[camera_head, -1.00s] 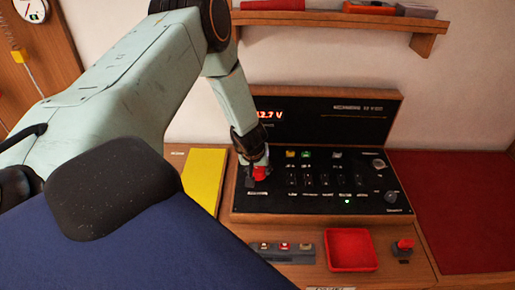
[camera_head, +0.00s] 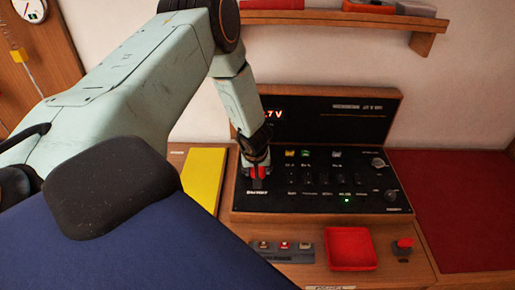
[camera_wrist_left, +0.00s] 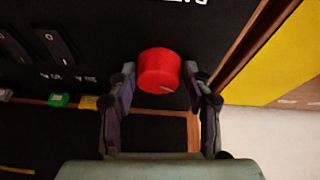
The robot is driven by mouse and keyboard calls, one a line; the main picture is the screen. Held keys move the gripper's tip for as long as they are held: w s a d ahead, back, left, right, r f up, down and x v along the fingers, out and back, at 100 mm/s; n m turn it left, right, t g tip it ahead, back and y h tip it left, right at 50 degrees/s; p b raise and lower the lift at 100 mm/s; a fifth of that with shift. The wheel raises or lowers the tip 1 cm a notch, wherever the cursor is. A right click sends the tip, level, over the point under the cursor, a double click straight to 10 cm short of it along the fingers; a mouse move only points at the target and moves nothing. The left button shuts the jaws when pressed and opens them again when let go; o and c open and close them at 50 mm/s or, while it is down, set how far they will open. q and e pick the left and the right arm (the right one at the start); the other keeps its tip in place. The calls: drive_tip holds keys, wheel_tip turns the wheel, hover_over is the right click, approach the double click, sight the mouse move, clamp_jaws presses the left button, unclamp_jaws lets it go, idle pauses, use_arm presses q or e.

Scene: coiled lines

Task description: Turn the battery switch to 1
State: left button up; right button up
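The battery switch is a round red knob (camera_head: 257,172) at the left end of the black panel (camera_head: 300,205), above a white label. In the left wrist view the knob (camera_wrist_left: 159,70) shows a short pale mark on its face, toward the lower right. My left gripper (camera_head: 256,178) is at the knob. In the wrist view the fingers of my left gripper (camera_wrist_left: 160,72) stand on either side of the knob, with narrow gaps that look clear of it. The numeral labels around the knob are not readable. My right gripper is not in view.
A yellow board (camera_head: 204,178) lies left of the panel. A red square tray (camera_head: 350,249) and a red button (camera_head: 404,244) are in front. A shelf (camera_head: 330,18) is above.

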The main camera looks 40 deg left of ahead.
use_arm(q)
drive_tip(key=shift+o, duration=1.4)
drive_tip(key=shift+w, duration=0.1)
drive_tip(key=shift+r, duration=0.1)
drive_tip(key=v, duration=1.2)
